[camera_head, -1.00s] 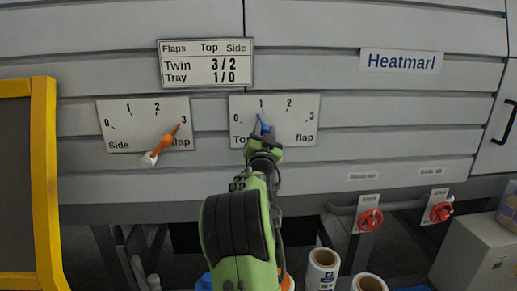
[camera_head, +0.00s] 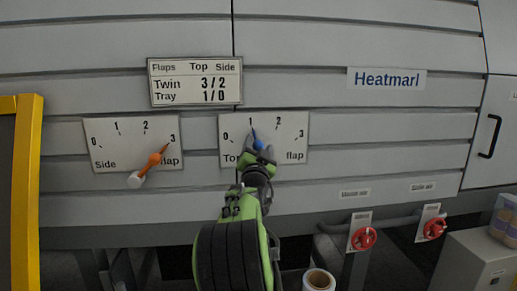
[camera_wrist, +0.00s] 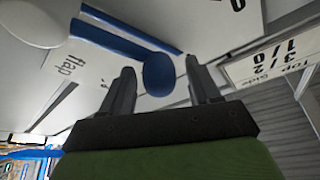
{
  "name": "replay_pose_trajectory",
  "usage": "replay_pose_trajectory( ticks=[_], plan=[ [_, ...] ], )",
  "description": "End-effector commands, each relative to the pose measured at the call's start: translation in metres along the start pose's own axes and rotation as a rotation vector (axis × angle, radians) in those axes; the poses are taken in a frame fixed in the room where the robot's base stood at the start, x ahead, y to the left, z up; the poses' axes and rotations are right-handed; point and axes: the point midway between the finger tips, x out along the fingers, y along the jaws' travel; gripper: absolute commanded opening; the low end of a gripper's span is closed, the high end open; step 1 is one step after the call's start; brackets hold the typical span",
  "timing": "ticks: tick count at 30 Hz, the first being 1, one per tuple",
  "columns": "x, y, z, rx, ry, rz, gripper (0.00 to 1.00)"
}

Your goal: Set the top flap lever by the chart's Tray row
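The chart (camera_head: 195,81) reads Top 1 and Side 0 in its Tray row; it also shows in the wrist view (camera_wrist: 275,60). The top flap dial (camera_head: 292,140) is a white plate marked 0 to 3. Its blue lever (camera_head: 257,142) points up, its tip at the 1 mark. My gripper (camera_head: 256,158) is in front of the lever's lower part and hides some lettering. In the wrist view my gripper (camera_wrist: 163,85) has its fingers apart, with the lever's rounded blue part (camera_wrist: 158,75) between them and gaps on both sides.
The side flap dial (camera_head: 105,143) is to the left, its orange lever (camera_head: 154,159) pointing at 3. Two red valve handles (camera_head: 363,238) (camera_head: 435,228) sit lower right. A yellow-framed board (camera_head: 27,200) stands at the left edge. White rolls (camera_head: 318,280) are below.

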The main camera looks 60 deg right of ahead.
Motion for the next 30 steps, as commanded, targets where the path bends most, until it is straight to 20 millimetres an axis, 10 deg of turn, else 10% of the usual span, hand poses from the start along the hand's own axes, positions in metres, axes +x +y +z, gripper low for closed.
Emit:
replay_pose_trajectory(
  ticks=[10,24,30],
  plan=[
    [-0.009,0.0,0.001,0.001,0.0,0.0,0.61],
    [-0.134,0.001,0.004,0.002,-0.001,-0.003,0.61],
    [-0.157,0.001,0.002,0.0,0.0,-0.001,0.61]
  ],
)
